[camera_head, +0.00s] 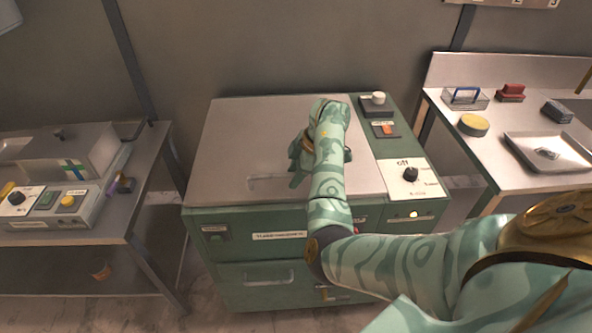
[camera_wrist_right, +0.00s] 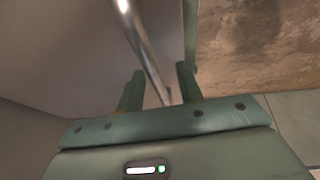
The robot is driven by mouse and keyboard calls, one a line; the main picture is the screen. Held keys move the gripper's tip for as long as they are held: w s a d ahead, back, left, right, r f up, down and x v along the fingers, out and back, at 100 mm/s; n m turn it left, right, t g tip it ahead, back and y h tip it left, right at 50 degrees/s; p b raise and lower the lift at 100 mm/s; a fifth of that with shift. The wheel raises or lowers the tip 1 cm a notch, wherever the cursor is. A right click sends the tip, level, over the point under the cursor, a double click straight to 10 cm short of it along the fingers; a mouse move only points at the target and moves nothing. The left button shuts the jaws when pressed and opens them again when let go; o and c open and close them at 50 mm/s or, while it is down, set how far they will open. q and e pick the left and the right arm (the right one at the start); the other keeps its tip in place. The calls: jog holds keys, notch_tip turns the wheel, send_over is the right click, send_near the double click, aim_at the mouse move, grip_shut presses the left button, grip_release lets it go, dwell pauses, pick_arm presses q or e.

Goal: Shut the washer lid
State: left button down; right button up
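The washer (camera_head: 262,240) is a green cabinet in the middle of the head view. Its pale metal lid (camera_head: 240,135) lies flat over the top, level with the control panel as far as I can see; a small gap cannot be ruled out. A handle-like recess (camera_head: 268,183) shows near the lid's front edge. My right gripper (camera_head: 297,168) is over the right part of the lid, its forearm hiding some of it. In the right wrist view, the fingers (camera_wrist_right: 158,88) stand apart, with a shiny metal bar or edge (camera_wrist_right: 146,50) seen beyond them. My left gripper is not in view.
A control panel with a knob (camera_head: 410,174) lies right of the lid. A side table (camera_head: 140,190) with a switch box stands at the left. A metal bench (camera_head: 480,150) at the right holds a sponge (camera_head: 474,125) and a tray (camera_head: 553,152).

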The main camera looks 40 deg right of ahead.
jog(key=p+v, duration=0.9)
jog(key=v, duration=0.7)
jog(key=shift+r, duration=0.15)
